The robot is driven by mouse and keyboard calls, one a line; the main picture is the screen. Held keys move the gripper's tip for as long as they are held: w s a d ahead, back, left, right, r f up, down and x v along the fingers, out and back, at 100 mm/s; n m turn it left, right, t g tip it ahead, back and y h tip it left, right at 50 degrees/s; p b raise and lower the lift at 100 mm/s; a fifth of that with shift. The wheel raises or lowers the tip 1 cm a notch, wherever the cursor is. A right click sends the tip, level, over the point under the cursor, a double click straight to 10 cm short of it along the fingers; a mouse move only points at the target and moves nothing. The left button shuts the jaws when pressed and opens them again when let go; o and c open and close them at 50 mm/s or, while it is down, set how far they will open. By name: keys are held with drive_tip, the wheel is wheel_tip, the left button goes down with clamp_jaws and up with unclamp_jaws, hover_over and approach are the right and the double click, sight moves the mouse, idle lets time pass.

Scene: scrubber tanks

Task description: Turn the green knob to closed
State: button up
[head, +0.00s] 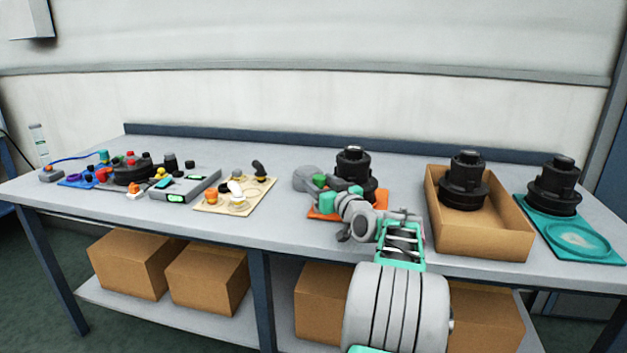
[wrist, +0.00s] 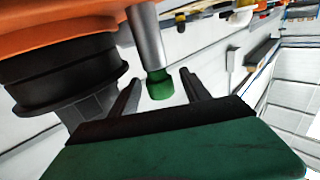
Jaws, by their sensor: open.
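The green knob (wrist: 159,86) sits on the end of a silver stem (wrist: 146,38) in the wrist view. My gripper (wrist: 160,78) is open, with one dark finger on each side of the knob. Gaps show between the knob and both fingers. A black tank (head: 352,160) stands on an orange base (head: 325,213) in the head view. The black body (wrist: 65,75) and orange base (wrist: 60,28) also show in the wrist view, left of the knob. In the head view my arm covers part of this unit, and I cannot tell the knob apart there.
A cardboard tray (head: 478,235) with another black tank stands to the right, then a tank on a teal base (head: 600,250). A beige board (head: 222,208) with small knobs lies to the left. Bare tabletop (head: 290,230) shows between.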

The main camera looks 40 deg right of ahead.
sight(315, 178)
drive_tip(key=x, duration=0.3)
drive_tip(key=shift+w, duration=0.2)
drive_tip(key=shift+c, duration=0.2)
clamp_jaws()
